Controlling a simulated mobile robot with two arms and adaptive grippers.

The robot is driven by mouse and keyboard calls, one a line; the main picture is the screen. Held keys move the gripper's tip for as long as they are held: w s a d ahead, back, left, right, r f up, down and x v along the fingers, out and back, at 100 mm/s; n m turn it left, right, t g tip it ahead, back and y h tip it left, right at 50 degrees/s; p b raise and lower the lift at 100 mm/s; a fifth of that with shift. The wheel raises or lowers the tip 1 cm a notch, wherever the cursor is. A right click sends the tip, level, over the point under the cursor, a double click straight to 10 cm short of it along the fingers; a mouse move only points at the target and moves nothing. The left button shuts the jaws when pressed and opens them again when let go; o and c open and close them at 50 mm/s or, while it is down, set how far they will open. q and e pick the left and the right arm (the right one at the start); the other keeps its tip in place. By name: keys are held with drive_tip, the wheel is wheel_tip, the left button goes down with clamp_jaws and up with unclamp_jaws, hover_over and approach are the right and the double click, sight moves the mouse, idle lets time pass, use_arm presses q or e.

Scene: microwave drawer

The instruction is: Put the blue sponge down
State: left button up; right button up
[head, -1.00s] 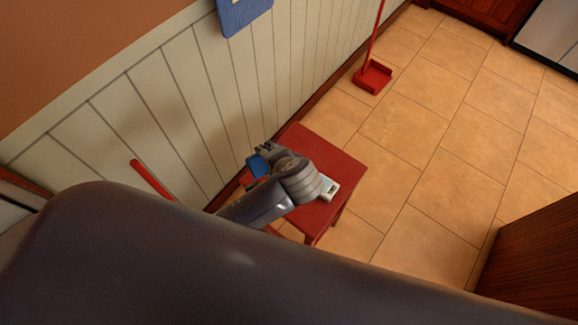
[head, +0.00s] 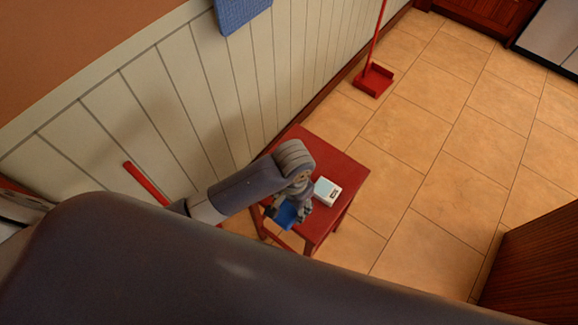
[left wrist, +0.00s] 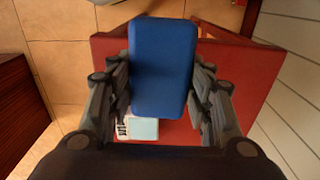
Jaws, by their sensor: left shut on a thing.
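My left gripper (head: 290,208) is shut on the blue sponge (head: 286,216), over the near left part of a small red table (head: 345,165). In the left wrist view the sponge (left wrist: 163,65) sits between the two fingers of the gripper (left wrist: 163,82), with the red table (left wrist: 240,80) behind it. One end of the sponge reaches past the table's edge in that view. Its height above the tabletop is hard to tell. My right gripper is not in view.
A small white device with a screen (head: 327,190) lies on the table; it also shows in the left wrist view (left wrist: 140,128). A panelled wall (head: 200,110) runs along the left. A red dustpan (head: 375,80) stands on the tiled floor behind. Free tabletop lies beyond the device.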

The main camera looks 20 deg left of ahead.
use_arm(q)
drive_tip(key=w+a, duration=0.1)
drive_tip(key=w, duration=0.3)
drive_tip(key=w+a+f, duration=0.1)
drive_tip(key=w+a, duration=0.1)
drive_tip(key=w, duration=0.3)
drive_tip(key=w+a, duration=0.2)
drive_tip(key=w, duration=0.3)
drive_tip(key=shift+a+f, duration=0.1)
drive_tip(key=shift+f, duration=0.1)
drive_tip(key=shift+w+a+f, duration=0.25)
drive_tip(key=shift+w+f, duration=0.2)
drive_tip(key=shift+f, duration=0.35)
drive_tip(key=shift+w+f+p, duration=0.1)
drive_tip(key=shift+f+p, duration=0.45)
drive_tip(key=shift+f, duration=0.25)
drive_tip(key=shift+f, duration=0.3)
drive_tip(key=o, duration=1.3)
